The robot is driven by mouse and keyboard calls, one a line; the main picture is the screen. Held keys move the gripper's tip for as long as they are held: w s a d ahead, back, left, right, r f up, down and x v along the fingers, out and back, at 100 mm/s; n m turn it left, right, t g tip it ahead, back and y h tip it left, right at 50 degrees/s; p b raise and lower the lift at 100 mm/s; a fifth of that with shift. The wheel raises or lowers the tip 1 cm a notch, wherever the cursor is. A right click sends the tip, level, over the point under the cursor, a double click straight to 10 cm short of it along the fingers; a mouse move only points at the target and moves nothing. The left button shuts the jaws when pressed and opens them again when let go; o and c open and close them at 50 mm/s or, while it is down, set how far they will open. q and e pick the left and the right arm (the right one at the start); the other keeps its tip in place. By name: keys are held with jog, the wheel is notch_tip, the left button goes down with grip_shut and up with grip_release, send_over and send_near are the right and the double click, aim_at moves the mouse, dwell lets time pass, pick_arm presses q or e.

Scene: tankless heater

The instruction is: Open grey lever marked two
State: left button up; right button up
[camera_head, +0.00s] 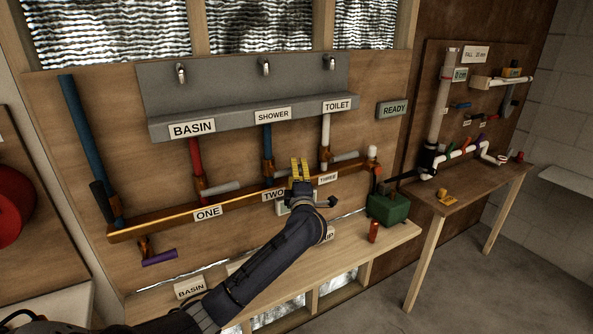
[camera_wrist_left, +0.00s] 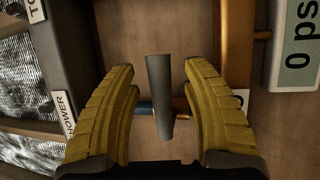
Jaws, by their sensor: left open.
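The grey lever marked two (camera_wrist_left: 160,98) shows in the left wrist view as a grey bar between my open yellow fingers, with a gap on each side. Behind it are the blue pipe (camera_wrist_left: 144,107) and a copper fitting. In the head view my left gripper (camera_head: 300,168) is in front of the copper manifold (camera_head: 240,199), beside the TWO label (camera_head: 272,195), and hides much of this lever. The blue pipe (camera_head: 267,142) rises from there toward the SHOWER label (camera_head: 272,115). My right gripper is not in view.
Lever one (camera_head: 222,188) is to the left on the red pipe; lever three (camera_head: 346,156) is to the right on the white pipe. A psi display (camera_wrist_left: 298,50) is close by in the wrist view.

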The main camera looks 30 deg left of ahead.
pick_arm(q)
jog(key=shift+w+a+r, duration=0.1)
jog(key=shift+w+a, duration=0.25)
jog(key=shift+w, duration=0.1)
jog(key=shift+c, duration=0.3)
grip_shut()
